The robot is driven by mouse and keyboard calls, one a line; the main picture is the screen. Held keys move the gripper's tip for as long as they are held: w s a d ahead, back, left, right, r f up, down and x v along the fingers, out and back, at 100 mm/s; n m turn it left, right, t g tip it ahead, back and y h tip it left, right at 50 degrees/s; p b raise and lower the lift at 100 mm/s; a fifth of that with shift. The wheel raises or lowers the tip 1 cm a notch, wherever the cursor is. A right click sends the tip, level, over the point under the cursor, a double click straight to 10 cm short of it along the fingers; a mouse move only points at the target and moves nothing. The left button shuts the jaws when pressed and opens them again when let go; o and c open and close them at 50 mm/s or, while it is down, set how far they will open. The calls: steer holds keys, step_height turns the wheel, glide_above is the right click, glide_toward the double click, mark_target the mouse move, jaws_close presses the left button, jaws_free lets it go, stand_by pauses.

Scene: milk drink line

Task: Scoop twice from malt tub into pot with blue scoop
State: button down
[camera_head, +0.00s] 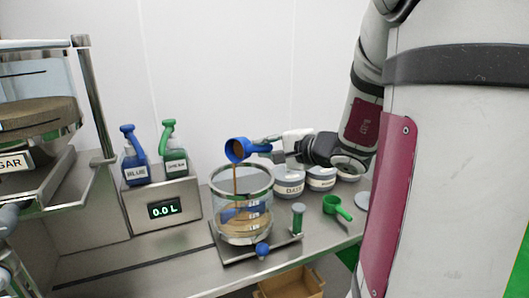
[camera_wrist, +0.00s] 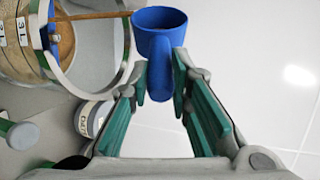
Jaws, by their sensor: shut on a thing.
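My gripper (camera_head: 268,146) is shut on the handle of the blue scoop (camera_head: 237,150), which it holds above the pot. In the wrist view the scoop (camera_wrist: 160,20) sits between the fingertips (camera_wrist: 160,78). The scoop is tilted, and a thin brown stream falls from it into the pot. The pot (camera_head: 243,205) is clear with a metal rim, litre marks and brown contents; it also shows in the wrist view (camera_wrist: 72,85). White tubs (camera_head: 289,188) stand behind and right of the pot; I cannot tell which is the malt tub.
A green scoop (camera_head: 338,207) lies on the counter right of the pot. A sugar vessel (camera_head: 38,95) is at far left. A cardboard box (camera_head: 290,283) is below the counter edge.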

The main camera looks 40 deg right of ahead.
steer(key=shift+n+t+b, duration=0.3)
steer(key=shift+n+b, duration=2.1)
steer(key=shift+b, duration=1.8)
steer(key=m+p, duration=0.3)
steer(key=m, duration=0.2)
steer(key=shift+s+r+p, duration=0.1)
steer(key=shift+r+p, duration=0.05)
steer(key=shift+p, duration=0.25)
steer(key=m+g+p, duration=0.1)
steer(key=m+p, duration=0.1)
steer(key=m, duration=0.2)
steer(key=m+p, duration=0.3)
steer(key=shift+s+d+y, duration=0.1)
steer(key=shift+d+y, duration=0.05)
steer(key=shift+y, duration=0.25)
steer(key=m+p, duration=0.1)
steer(key=r+m+y+p, duration=0.1)
steer(key=m+p, duration=0.2)
steer(key=shift+d+r+y+p, duration=0.25)
steer(key=shift+r+y+p, duration=0.05)
steer(key=shift+y, duration=0.1)
steer(key=shift+d+r+m+y+p, duration=0.1)
steer(key=shift+r+m+y+p, duration=0.1)
steer(key=shift+m+y+p, duration=0.4)
steer(key=shift+r+m+y+p, duration=0.1)
steer(key=shift+r+m+p, duration=0.15)
steer(key=shift+m, duration=0.65)
steer(key=shift+f, duration=0.1)
